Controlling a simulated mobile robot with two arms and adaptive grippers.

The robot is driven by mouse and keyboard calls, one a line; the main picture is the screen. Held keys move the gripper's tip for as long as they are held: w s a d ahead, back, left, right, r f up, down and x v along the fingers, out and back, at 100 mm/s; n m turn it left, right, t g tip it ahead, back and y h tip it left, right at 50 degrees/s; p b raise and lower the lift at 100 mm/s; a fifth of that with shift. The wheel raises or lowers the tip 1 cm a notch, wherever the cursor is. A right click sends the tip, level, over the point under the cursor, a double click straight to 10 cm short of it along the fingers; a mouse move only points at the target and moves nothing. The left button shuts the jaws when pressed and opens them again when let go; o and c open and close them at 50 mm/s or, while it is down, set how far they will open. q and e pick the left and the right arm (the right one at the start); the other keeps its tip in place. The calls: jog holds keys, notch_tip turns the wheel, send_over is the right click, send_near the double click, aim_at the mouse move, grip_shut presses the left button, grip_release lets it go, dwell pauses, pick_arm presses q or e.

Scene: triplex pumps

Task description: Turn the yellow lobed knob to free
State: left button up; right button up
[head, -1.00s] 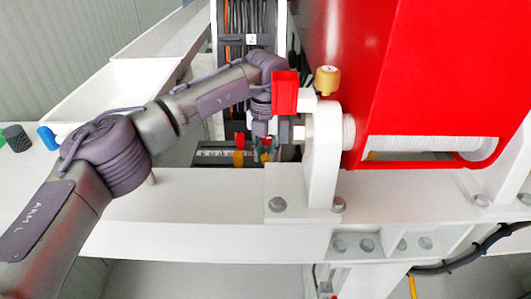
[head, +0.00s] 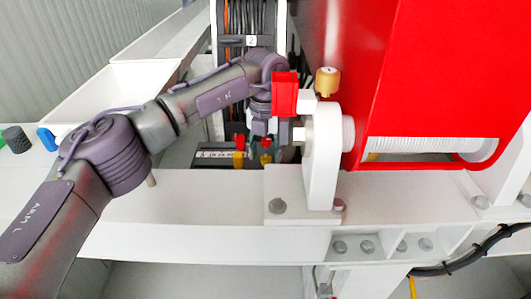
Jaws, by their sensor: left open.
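My left arm comes in from the left, and my left gripper (head: 262,128) points down in front of the dark panel, left of the white bracket. It is open and appears empty; its fingertips are small and partly hidden. Just below it are two small yellow parts, one at the left (head: 238,159) and one under the gripper (head: 265,158), with red bits above them. I cannot make out lobes on either, nor which is the yellow lobed knob. A brass-coloured cylindrical knob (head: 327,80) stands on the white bracket, right of the gripper. My right gripper is not in view.
A white bracket (head: 322,155) and a red block (head: 284,94) stand close to the gripper's right. The large red housing (head: 430,70) fills the upper right. A white beam (head: 190,205) crosses in front. Cables (head: 247,22) run behind.

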aim_at(265, 157)
pick_arm(q)
notch_tip(265, 157, up, 12)
jog(key=shift+f, duration=0.2)
